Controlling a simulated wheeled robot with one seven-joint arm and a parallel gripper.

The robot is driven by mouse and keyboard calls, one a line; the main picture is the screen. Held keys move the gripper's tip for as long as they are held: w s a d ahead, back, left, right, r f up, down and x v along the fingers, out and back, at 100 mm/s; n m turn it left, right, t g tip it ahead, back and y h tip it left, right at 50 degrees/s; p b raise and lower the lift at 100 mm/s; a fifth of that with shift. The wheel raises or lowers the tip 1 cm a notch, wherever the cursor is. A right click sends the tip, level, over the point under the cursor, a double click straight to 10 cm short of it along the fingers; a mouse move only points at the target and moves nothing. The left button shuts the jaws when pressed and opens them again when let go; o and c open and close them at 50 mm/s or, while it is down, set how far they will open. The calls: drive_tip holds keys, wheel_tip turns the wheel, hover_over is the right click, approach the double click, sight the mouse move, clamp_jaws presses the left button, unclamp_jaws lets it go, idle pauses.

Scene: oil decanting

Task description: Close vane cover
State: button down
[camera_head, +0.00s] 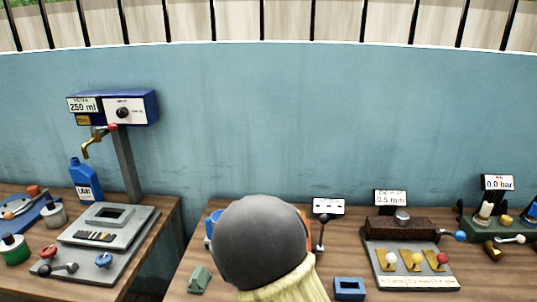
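I cannot pick out the vane cover for certain. A cream device (418,276) on the right table has a dark brown block (398,229) with a grey round knob (403,216) on top; I cannot tell whether this is the cover. Its display (391,198) reads about 0.5 mm. Yellow V shapes and white, yellow and red balls show on its front. A large dark grey rounded part with a cream ribbed sleeve, probably my arm, fills the lower middle and hides part of the table. My gripper's fingers do not show.
A dispenser (124,107) marked 250 ml stands over the left table, beside a blue bottle (85,180). A blue rectangular frame (349,289) and a green block (199,280) lie on the right table. A green device (490,228) stands far right. A gap separates the tables.

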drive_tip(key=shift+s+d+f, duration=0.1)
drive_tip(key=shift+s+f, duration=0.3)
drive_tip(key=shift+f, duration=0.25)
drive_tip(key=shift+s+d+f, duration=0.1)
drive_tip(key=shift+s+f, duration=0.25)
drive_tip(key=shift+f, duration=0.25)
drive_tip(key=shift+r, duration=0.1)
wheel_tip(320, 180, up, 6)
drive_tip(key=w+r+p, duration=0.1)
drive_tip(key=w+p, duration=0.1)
drive_tip(key=p, duration=0.2)
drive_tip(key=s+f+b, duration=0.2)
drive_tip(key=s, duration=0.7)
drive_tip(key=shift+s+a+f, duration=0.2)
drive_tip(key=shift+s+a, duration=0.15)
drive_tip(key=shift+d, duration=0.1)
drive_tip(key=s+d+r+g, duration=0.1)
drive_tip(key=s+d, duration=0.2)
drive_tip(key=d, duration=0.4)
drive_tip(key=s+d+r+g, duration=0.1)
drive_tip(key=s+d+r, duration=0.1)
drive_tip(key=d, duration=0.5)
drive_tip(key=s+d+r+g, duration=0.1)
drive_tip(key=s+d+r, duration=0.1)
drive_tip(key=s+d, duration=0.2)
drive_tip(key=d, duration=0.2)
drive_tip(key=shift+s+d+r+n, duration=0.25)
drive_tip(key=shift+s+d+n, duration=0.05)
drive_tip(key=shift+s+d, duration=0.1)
